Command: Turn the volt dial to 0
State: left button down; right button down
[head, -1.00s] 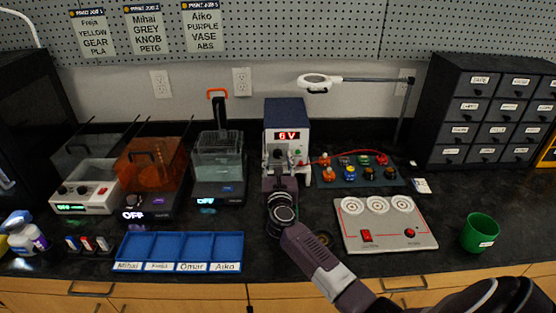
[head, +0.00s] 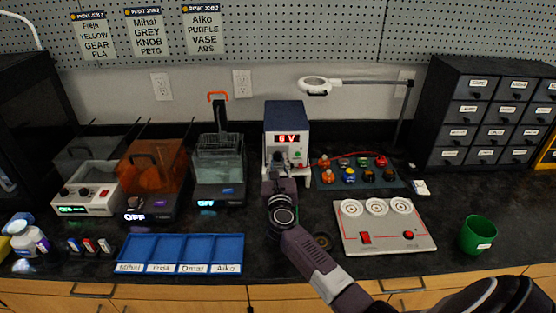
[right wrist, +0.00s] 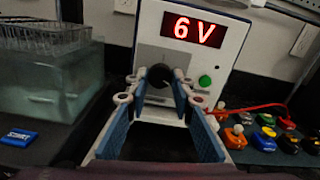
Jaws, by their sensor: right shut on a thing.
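The power supply (head: 286,117) is a white-fronted box with a dark blue case at the back of the counter. Its red display (right wrist: 194,31) reads 6 V. The volt dial (right wrist: 160,76) is a black round knob below the display. My right gripper (right wrist: 158,88) is shut on the dial, with a blue-padded finger at each side of it; the fingers hide part of the dial. In the head view my right gripper (head: 277,164) is in front of the supply and covers the dial. My left gripper is not in view.
A green button (right wrist: 205,81) is close right of the dial. A red cable runs right to a board of colored parts (head: 345,183). A clear tank (head: 219,160) stands left, a white panel (head: 385,238) front right, and a blue tray (head: 180,248) front left.

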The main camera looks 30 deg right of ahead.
jog(key=n+p, duration=0.2)
jog(key=shift+r+n, duration=0.15)
jog(key=shift+n, duration=0.15)
jog(key=n+p, duration=0.2)
jog(key=n, duration=0.1)
jog(key=shift+n, duration=0.3)
jog(key=n+p, duration=0.3)
jog(key=n, duration=0.3)
jog(key=n+p, duration=0.2)
jog(key=n, duration=0.2)
jog(key=shift+s+n, duration=0.1)
jog(key=shift+n, duration=0.3)
jog(key=n+p, duration=0.2)
jog(key=n, duration=0.3)
jog(key=shift+n, duration=0.3)
jog(key=c, duration=1.7)
grip_release()
jog(key=shift+o, duration=0.2)
